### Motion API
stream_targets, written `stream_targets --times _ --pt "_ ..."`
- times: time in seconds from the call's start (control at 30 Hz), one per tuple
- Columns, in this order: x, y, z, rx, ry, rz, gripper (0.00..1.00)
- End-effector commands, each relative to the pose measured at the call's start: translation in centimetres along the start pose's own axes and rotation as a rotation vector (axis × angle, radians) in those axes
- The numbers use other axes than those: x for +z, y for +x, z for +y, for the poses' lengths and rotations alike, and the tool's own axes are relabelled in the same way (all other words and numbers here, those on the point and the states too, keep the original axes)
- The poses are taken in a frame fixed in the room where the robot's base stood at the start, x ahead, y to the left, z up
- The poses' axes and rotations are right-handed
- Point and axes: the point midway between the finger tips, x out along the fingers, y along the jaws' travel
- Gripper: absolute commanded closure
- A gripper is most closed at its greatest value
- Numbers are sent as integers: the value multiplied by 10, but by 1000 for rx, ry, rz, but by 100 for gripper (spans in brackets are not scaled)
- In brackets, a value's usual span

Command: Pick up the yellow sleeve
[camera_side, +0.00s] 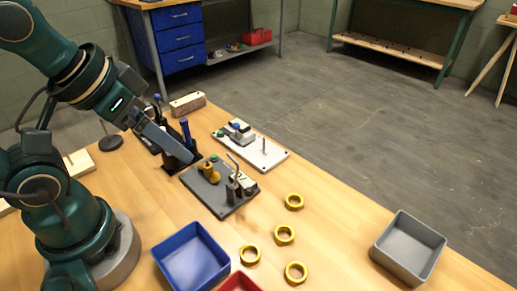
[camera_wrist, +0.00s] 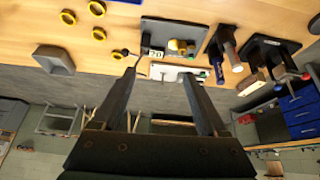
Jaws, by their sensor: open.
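Several short yellow ring-shaped sleeves lie flat and apart on the wooden table; in the side view one sleeve (camera_side: 294,201) is right of the dark grey fixture plate (camera_side: 213,199), with others nearer the front. In the wrist view the sleeves, one of them here (camera_wrist: 99,33), are at upper left. A yellow piece (camera_side: 210,171) stands on the grey plate and also shows in the wrist view (camera_wrist: 178,45). My gripper (camera_wrist: 159,74) is open, with nothing visible between its fingers. In the side view my gripper (camera_side: 187,156) is above the table, left of the loose sleeves.
A white plate (camera_side: 272,153) with a clamp and pin lies behind the grey plate. A dark holder with a blue-handled tool (camera_side: 186,132) stands close to my gripper. A blue bin (camera_side: 190,255), part of a red bin (camera_side: 240,284) and a grey bin (camera_side: 408,249) flank the sleeves.

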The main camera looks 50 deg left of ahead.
Motion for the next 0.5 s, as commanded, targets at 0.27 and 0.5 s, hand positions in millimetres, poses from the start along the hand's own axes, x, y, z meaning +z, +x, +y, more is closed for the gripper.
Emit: stream_targets --times 0.27,0.5 --pt "-52 -2 19 35 -24 -47 24" --pt "-84 30 58 67 21 -170 24"
